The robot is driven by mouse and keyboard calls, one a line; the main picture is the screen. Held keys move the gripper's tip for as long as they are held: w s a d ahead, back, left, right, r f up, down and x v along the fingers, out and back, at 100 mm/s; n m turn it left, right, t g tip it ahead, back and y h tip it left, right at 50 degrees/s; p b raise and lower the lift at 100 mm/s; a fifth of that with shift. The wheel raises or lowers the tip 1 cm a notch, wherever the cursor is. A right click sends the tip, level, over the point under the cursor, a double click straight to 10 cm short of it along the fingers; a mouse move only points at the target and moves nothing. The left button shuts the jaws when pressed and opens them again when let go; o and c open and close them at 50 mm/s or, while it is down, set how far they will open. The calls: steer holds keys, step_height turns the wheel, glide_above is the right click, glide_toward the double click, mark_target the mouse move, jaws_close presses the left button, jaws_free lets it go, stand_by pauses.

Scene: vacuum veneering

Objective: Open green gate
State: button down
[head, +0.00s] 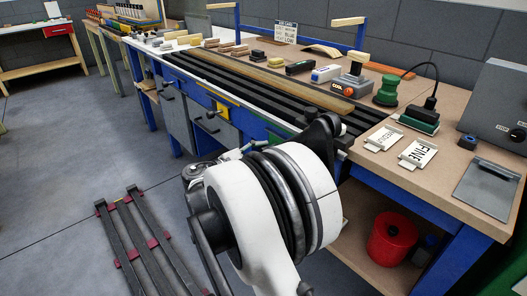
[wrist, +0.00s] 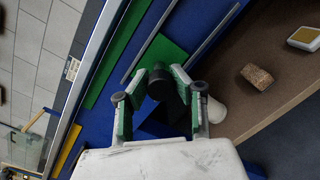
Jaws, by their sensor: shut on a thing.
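The green gate shows in the wrist view as a flat green panel (wrist: 157,58) on the blue bench front, just beyond my fingertips. A dark round knob (wrist: 160,86) stands in front of it. My gripper (wrist: 159,79) has its green-padded fingers closed on this knob, one finger on each side. Whether the knob is joined to the panel is hard to see.
The workbench top (head: 455,160) carries tools, a green sander (head: 387,91) and cards. A red pot (head: 393,238) stands on the lower shelf. A yellow piece (head: 222,107) is on the bench front. A dark rack (head: 150,245) lies on the floor at left. A cork block (wrist: 257,77) lies right of my gripper.

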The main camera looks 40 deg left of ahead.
steer(key=s+d, duration=0.1)
steer(key=d, duration=0.5)
steer(key=shift+s+d, duration=0.15)
steer(key=shift+d, duration=0.15)
steer(key=c, duration=1.4)
jaws_free()
steer(key=shift+s, duration=0.1)
steer(key=v, duration=1.2)
